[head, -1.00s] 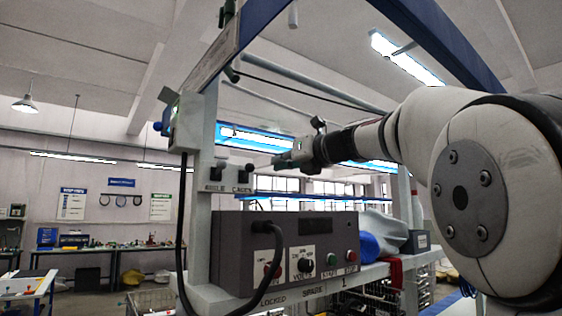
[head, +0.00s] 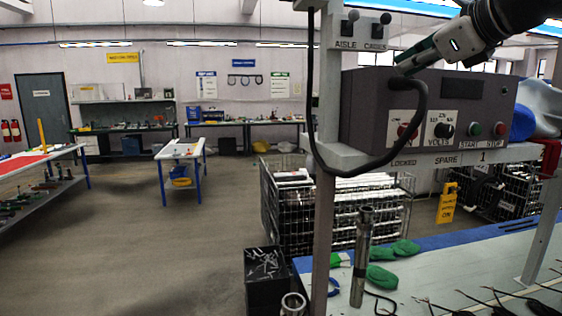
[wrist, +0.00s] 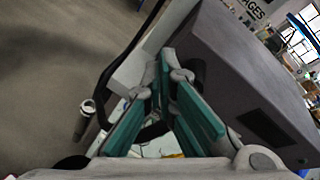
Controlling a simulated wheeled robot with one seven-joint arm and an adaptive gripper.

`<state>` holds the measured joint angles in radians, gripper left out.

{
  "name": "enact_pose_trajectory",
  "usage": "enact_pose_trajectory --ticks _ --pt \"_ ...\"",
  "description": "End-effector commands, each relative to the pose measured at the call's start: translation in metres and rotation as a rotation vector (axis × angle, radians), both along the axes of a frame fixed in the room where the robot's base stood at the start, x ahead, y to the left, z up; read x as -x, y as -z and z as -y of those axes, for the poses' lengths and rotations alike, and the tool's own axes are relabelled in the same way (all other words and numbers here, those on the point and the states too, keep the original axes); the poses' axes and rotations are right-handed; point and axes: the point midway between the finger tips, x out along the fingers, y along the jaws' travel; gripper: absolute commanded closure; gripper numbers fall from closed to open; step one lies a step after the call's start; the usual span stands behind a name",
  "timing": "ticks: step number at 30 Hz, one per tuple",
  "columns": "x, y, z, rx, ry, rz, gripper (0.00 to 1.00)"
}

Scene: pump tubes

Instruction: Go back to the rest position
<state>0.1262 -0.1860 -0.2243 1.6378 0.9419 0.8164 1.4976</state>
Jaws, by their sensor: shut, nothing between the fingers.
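My gripper (head: 403,66) is at the upper right in the head view, in front of the top of the grey control box (head: 355,105). Its fingers point left and a little down, close to the black cable. In the wrist view my gripper (wrist: 168,62) shows green finger pads that come together at the tips, with nothing between them. The grey box (wrist: 232,62) fills the right of that view, beside the fingers. I cannot tell whether they touch it. A metal tube (head: 361,260) stands upright on the bench (head: 440,262).
A black cable (head: 313,110) loops from the box past the white post (head: 325,200). A second tube (head: 293,304), green gloves (head: 382,277) and a black bin (head: 266,280) are below. Wire cages (head: 285,215) stand behind. The floor at left is open.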

Motion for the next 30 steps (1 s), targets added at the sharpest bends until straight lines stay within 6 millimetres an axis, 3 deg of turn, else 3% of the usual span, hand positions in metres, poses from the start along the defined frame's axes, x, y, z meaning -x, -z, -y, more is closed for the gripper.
enact_pose_trajectory --ticks 3,8,12,16,18,22,30 --pt "0.039 0.066 -0.031 0.365 -0.18 -0.021 1.0" --pt "0.099 0.155 -0.057 0.871 -0.491 -0.026 1.0" --pt "0.154 0.233 -0.065 1.291 -0.818 -0.008 1.0" --pt "0.197 0.291 -0.062 1.603 -1.114 0.018 1.0" --pt "0.214 0.313 -0.057 1.723 -1.244 0.032 1.0" --pt "0.233 0.338 -0.05 1.857 -1.402 0.049 1.0" --pt "0.238 0.344 -0.048 1.897 -1.456 0.055 1.0"
